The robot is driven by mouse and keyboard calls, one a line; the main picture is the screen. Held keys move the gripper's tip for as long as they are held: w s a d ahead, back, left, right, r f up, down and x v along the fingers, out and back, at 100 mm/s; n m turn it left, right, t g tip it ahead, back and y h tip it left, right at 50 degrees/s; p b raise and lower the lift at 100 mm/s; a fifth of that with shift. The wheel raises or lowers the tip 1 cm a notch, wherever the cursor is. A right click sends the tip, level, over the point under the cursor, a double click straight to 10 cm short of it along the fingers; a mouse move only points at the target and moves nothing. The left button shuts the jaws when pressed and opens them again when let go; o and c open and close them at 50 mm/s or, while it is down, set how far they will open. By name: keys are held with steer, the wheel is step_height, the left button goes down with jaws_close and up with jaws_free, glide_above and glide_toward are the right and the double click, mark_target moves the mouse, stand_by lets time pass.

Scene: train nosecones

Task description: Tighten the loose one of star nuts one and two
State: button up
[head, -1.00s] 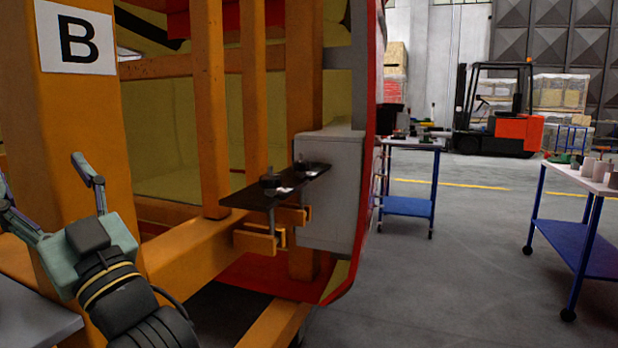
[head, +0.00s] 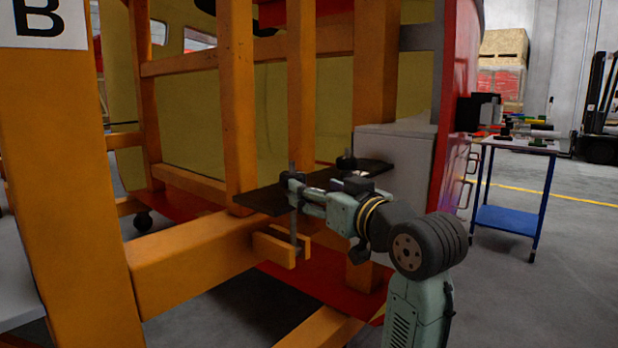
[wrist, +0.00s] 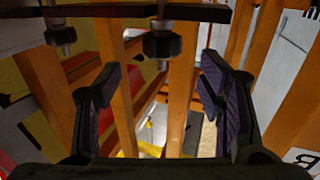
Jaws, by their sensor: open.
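A dark flat plate (head: 262,200) juts out from the orange frame and carries two black star nuts on upright studs. The far star nut (head: 347,161) shows in the head view, on the plate beside the grey box. The near star nut is hidden behind my gripper (head: 298,189); only its stud top (head: 292,168) shows. In the wrist view, which looks upside down, one star nut (wrist: 162,44) hangs centrally beyond my open gripper (wrist: 160,80), between the finger lines. The other star nut (wrist: 60,34) is to the left, outside the fingers. Neither nut is visibly gripped; contact is unclear.
Orange frame posts (head: 238,100) and a thick beam (head: 190,255) stand close to the left and below. A grey box (head: 405,150) and red nosecone edge (head: 455,110) are just behind my arm. A blue trolley (head: 510,215) stands right, with open floor around it.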

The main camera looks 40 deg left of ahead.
mark_target(292, 177)
steer(key=p+x, duration=0.1)
steer(key=x, duration=0.9)
steer(key=shift+s+a, duration=0.1)
steer(key=shift+s, duration=0.05)
steer(key=shift+c, duration=0.3)
steer(key=c, duration=1.1)
